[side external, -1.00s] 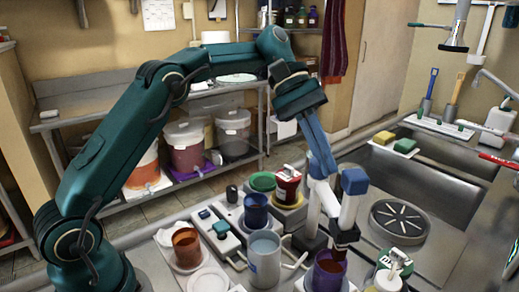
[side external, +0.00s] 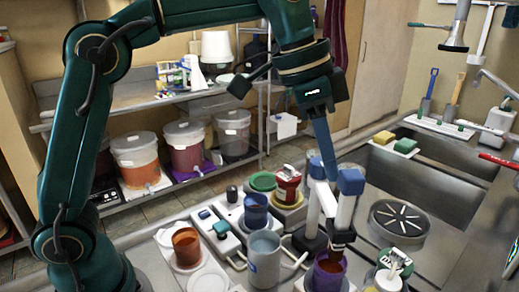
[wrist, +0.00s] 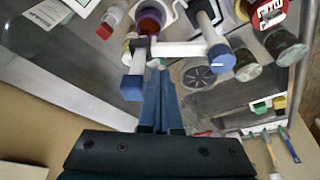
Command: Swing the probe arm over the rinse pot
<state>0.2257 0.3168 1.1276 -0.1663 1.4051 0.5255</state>
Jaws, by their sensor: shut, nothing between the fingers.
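The probe arm (side external: 336,214) is white, with a blue cap over its post and a blue block (side external: 351,181) at its free end. A dark probe hangs from that end over the purple pot (side external: 327,272) of dark red liquid. A pale mug of clear liquid (side external: 264,250) stands left of it; it may be the rinse pot. My gripper (side external: 329,174) is shut and empty, pointing down between the cap and the block. The wrist view shows the shut fingers (wrist: 158,82) just right of the block (wrist: 132,88); contact cannot be told.
A red jar (side external: 287,184) and a blue pot (side external: 256,208) stand behind the mug. An orange-brown cup (side external: 186,247) is at left. The sink (side external: 435,185) lies to the right.

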